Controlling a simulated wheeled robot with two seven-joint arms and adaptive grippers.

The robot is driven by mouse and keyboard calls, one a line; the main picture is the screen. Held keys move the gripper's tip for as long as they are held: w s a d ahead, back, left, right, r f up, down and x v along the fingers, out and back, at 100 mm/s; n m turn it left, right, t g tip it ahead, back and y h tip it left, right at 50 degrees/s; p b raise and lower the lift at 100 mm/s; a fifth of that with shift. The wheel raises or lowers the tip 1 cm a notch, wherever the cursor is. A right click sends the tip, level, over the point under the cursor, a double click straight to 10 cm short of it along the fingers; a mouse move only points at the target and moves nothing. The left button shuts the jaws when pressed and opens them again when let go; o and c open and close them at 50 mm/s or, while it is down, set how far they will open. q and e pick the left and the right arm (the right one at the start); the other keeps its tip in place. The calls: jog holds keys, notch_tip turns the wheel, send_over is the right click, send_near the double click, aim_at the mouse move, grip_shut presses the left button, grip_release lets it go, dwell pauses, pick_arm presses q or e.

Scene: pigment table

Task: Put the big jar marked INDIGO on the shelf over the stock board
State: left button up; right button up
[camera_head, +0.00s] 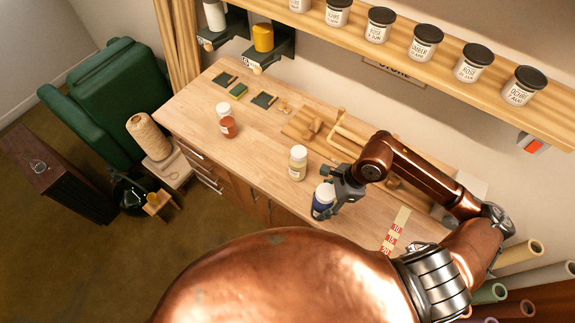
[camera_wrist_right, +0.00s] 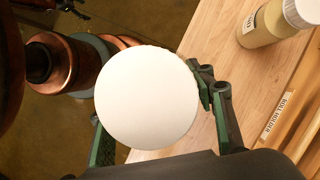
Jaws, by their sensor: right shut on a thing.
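A dark blue jar with a white lid (camera_head: 323,200) is held by my right gripper (camera_head: 338,199) at the front edge of the worktop. Its label cannot be read here. The right wrist view shows its round white lid (camera_wrist_right: 147,97) from above, between the green-padded fingers. The jar looks upright; its height over the worktop is hard to tell. The long wooden shelf (camera_head: 448,62) on the wall bears a row of dark-lidded jars. A board under it (camera_head: 392,71) is mostly hidden by the shelf, and its writing is only partly visible. My left gripper is out of view.
A cream jar (camera_head: 297,163) stands on the worktop (camera_head: 262,148) close to the blue jar. A wooden frame (camera_head: 345,135) lies behind it. A red-brown jar (camera_head: 228,127) stands farther left. Wall brackets hold a white (camera_head: 215,15) and a yellow container (camera_head: 263,37). Rolls (camera_head: 520,252) stand at lower right.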

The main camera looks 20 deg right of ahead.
aim_at(334, 201)
jog(key=r+m, duration=0.1)
jog(key=s+r+m+t+p, duration=0.1)
jog(key=m, duration=0.1)
jog(key=shift+s+d+r, duration=0.1)
jog(key=shift+s+d, duration=0.05)
jog(key=shift+d, duration=0.25)
jog(key=shift+s+d+r+m+t+h, duration=0.2)
jog(key=shift+d+r+m+t+h, duration=0.1)
jog(key=shift+m, duration=0.5)
jog(key=shift+w+d+p, duration=0.1)
jog(key=shift+w+p, duration=0.15)
jog(key=shift+p, duration=0.15)
jog(key=w+d+f+p, duration=0.1)
jog(key=w+f+p, duration=0.1)
jog(key=w+f, duration=0.2)
jog(key=w+d+f+p, duration=0.2)
jog(key=w+f, duration=0.2)
jog(key=w+d+f+p, duration=0.2)
jog(key=w+f, duration=0.2)
jog(key=shift+w+d, duration=0.1)
jog(key=shift+d, duration=0.1)
jog(key=shift+f, duration=0.3)
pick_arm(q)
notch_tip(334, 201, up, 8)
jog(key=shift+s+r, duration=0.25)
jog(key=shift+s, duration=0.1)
pick_arm(e)
jog(key=shift+f, duration=0.2)
